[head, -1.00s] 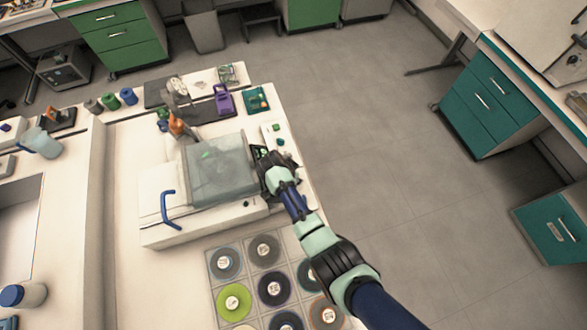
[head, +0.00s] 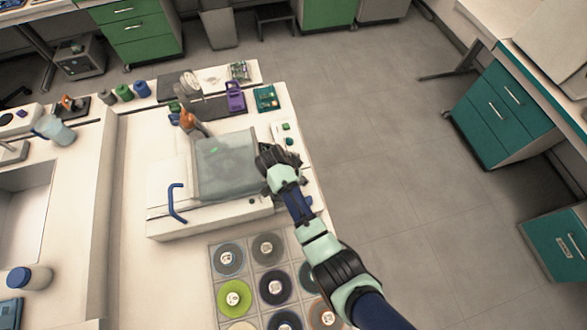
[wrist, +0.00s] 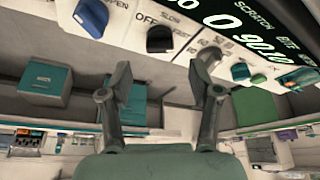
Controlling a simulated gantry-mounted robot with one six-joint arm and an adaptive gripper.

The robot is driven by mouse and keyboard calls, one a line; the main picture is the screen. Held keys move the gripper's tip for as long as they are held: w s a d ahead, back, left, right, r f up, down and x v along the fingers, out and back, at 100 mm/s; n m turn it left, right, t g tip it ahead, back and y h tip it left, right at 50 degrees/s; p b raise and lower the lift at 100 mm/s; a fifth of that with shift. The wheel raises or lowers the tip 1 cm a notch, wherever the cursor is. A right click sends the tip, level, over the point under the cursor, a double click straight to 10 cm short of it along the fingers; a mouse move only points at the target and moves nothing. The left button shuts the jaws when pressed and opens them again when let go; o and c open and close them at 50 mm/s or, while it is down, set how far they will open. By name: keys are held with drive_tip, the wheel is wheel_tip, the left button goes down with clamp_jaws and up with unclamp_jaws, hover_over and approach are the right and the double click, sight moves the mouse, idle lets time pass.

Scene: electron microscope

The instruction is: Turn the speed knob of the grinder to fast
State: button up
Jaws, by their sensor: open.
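The grinder (head: 160,228) is a white machine with a grey see-through lid and a blue handle. My gripper (head: 272,157) is at its right side in the head view and hides part of its front panel. The fingers look clear of this knob.
Another dark knob (wrist: 209,56) is close to the right finger. White, green and teal controls and a lit display (wrist: 240,20) are further right. Several round discs (head: 273,287) lie in front of the grinder.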

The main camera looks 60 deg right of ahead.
drive_tip(key=s+v, duration=0.1)
drive_tip(key=v, duration=0.6)
drive_tip(key=shift+w, duration=0.45)
